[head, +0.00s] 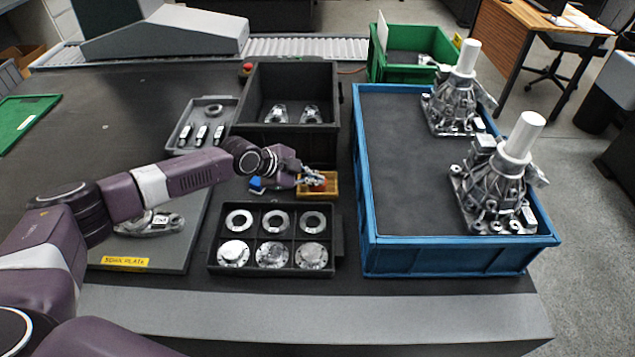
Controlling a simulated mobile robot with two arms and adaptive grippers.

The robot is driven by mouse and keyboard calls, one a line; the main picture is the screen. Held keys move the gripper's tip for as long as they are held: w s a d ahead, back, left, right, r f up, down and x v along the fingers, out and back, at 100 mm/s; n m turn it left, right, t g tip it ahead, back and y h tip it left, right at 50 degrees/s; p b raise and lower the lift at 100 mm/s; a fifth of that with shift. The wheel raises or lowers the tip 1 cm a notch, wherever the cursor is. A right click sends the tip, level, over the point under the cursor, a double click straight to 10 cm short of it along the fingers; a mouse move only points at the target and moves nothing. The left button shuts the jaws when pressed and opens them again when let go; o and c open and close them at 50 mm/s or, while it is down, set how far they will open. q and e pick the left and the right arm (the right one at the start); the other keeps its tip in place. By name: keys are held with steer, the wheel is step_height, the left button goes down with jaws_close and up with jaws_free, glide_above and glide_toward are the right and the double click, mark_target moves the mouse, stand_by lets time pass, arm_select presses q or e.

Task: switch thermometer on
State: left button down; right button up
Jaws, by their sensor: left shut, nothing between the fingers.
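My left gripper (313,179) is shut and empty, low over the small yellow tray (331,191) in the middle of the table. A small red item shows in the tray by the fingertips; the gripper hides part of it, and I cannot tell whether they touch. A small blue item (256,185) lies just left of the tray, partly behind my wrist. I cannot make out which thing is the thermometer or any switch on it. My right gripper is not in view.
A black divided tray (339,245) with metal rings and discs stands in front. A deep black bin (335,95) is behind, with a grey tray (178,135) to its left. A blue crate (362,190) with two metal housings stands right.

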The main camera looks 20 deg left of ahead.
arm_select(q)
step_height(320, 180, up, 6)
steer(key=p, duration=0.4)
stand_by(0.3)
stand_by(0.7)
